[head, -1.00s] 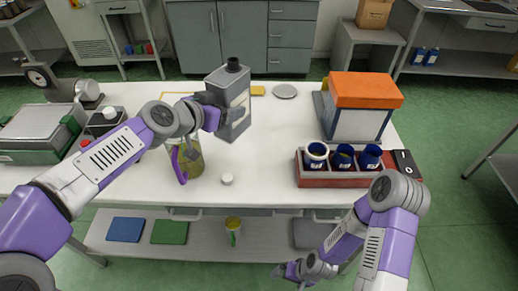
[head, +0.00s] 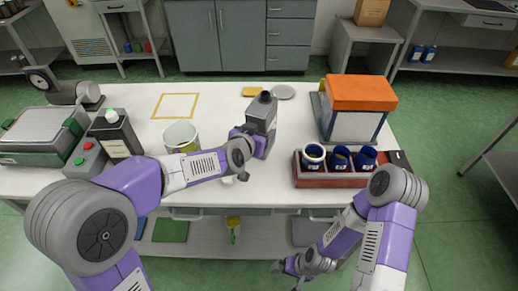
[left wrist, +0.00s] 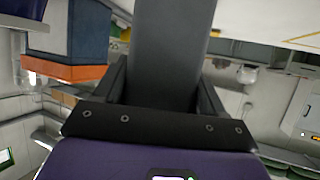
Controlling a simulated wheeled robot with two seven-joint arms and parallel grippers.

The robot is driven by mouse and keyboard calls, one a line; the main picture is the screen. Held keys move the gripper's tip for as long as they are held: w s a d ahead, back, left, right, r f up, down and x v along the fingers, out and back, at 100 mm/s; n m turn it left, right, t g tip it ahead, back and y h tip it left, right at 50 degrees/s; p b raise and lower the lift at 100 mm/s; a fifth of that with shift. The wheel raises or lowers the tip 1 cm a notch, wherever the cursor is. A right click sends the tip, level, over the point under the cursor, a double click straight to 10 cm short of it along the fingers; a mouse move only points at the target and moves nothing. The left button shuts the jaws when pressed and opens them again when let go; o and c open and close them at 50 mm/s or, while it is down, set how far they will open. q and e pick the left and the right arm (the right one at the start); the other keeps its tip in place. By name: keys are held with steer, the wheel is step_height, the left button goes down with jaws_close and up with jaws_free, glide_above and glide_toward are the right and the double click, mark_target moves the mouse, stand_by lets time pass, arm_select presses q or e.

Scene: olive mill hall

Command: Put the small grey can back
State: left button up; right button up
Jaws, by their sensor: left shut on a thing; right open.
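A grey can (head: 263,112) with a dark cap is held upright over the middle of the white table (head: 215,110). My left gripper (head: 258,138) is shut on it from the front. In the left wrist view the can (left wrist: 170,50) fills the space between the fingers; whether its base touches the table is hard to tell. A yellow square outline (head: 175,106) on the table, left of the can, is empty. My right gripper (head: 290,267) is open and empty, low in front of the table's front edge.
A pitcher (head: 181,136) stands behind my left forearm. An orange-topped box (head: 358,105) and a red rack of blue cups (head: 335,178) are at right. A round grey disc (head: 283,92) lies at the back.

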arm_select(q)
steer(key=shift+f+b, duration=1.05)
steer(key=shift+f, duration=1.2)
steer(key=shift+f, duration=0.15)
steer(key=o, duration=1.5)
steer(key=shift+f, duration=0.1)
steer(key=shift+r, duration=0.2)
steer(key=shift+s+a+r, duration=0.1)
steer(key=shift+s+r, duration=0.15)
steer(key=shift+s, duration=0.05)
steer(key=p+v, duration=0.4)
steer(key=v, duration=0.7)
steer(key=shift+s, duration=0.2)
